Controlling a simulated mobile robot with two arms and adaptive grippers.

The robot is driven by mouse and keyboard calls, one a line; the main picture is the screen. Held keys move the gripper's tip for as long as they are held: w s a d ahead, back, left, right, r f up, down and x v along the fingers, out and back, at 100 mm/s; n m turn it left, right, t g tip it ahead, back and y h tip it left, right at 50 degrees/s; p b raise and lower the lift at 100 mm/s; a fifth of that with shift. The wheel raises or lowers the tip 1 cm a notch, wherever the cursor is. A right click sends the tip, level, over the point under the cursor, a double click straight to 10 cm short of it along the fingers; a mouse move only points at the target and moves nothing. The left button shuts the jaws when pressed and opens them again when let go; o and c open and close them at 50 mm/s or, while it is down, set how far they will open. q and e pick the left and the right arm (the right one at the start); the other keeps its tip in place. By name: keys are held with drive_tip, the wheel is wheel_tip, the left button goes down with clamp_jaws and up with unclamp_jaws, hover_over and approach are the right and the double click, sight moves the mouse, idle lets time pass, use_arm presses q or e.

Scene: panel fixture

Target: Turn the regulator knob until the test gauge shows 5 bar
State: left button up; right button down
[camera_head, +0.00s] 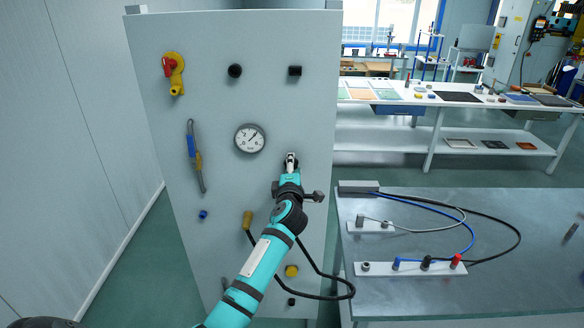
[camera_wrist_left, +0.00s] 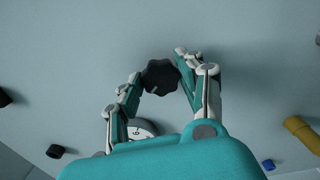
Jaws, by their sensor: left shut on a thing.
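The white panel (camera_head: 215,100) stands in front of me. The round test gauge (camera_head: 250,138) has a white dial, too small here to read surely. Part of the gauge (camera_wrist_left: 141,128) shows in the left wrist view, half covered by my gripper. The black lobed regulator knob (camera_wrist_left: 160,76) sits between my left fingers in the wrist view. In the head view it is hidden behind my left gripper (camera_head: 291,161), just right of and below the gauge. My left gripper (camera_wrist_left: 158,78) is shut on the knob. My right gripper is in neither view.
A grey table (camera_head: 450,300) with cables and sockets stands at the right.

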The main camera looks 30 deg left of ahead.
use_arm(q)
drive_tip(key=n, duration=1.2)
drive_tip(key=shift+n, duration=0.3)
drive_tip(key=shift+s, duration=0.1)
idle(0.3)
drive_tip(key=o, duration=1.1)
drive_tip(key=shift+o, duration=0.2)
drive_tip(key=v, duration=1.2)
drive_tip(key=shift+f, duration=0.1)
